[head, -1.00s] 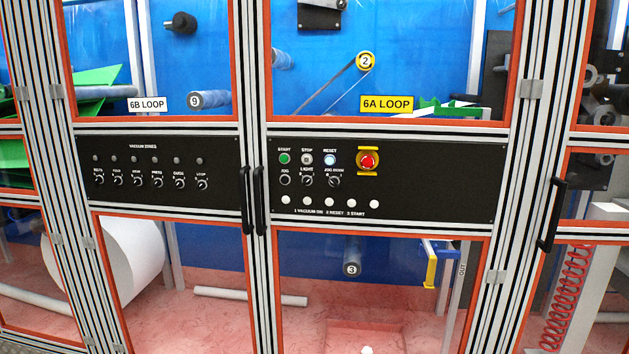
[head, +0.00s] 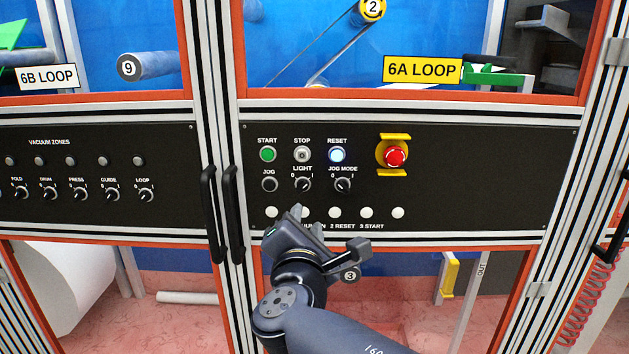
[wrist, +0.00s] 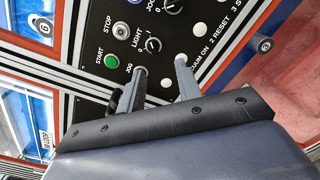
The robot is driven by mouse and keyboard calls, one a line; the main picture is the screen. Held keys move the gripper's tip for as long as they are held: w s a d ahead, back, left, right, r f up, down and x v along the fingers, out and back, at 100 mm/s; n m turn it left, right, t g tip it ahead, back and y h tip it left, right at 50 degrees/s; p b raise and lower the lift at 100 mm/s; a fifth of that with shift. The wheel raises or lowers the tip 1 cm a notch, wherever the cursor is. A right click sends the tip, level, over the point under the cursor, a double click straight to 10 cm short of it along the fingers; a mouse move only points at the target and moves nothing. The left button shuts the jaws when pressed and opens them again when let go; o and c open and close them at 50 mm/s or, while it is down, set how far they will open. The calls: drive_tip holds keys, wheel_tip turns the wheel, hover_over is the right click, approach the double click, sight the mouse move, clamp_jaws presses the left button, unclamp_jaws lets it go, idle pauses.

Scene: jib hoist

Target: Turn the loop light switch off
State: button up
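The LIGHT switch (head: 302,185) is a small black rotary knob with a pale pointer, on the black panel under the yellow 6A LOOP label (head: 422,69). It sits below the STOP button and between the JOG and JOG MODE controls. The LIGHT knob also shows in the wrist view (wrist: 153,45), just beyond my fingertips.
Close by are the green START button (head: 268,154), the lit RESET button (head: 337,155) and the red emergency stop (head: 395,156). Door handles (head: 233,213) stick out left of the panel. A row of vacuum-zone knobs, including LOOP (head: 146,195), is on the left panel.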

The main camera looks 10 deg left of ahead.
sight(304, 187)
drive_tip(key=x, duration=0.3)
drive_tip(key=p+x, duration=0.1)
drive_tip(key=x, duration=0.3)
drive_tip(key=a+p+x, duration=0.1)
drive_tip(key=x, duration=0.3)
drive_tip(key=shift+s+a+r, duration=0.1)
drive_tip(key=shift+r, duration=0.3)
drive_tip(key=shift+c, duration=0.5)
clamp_jaws()
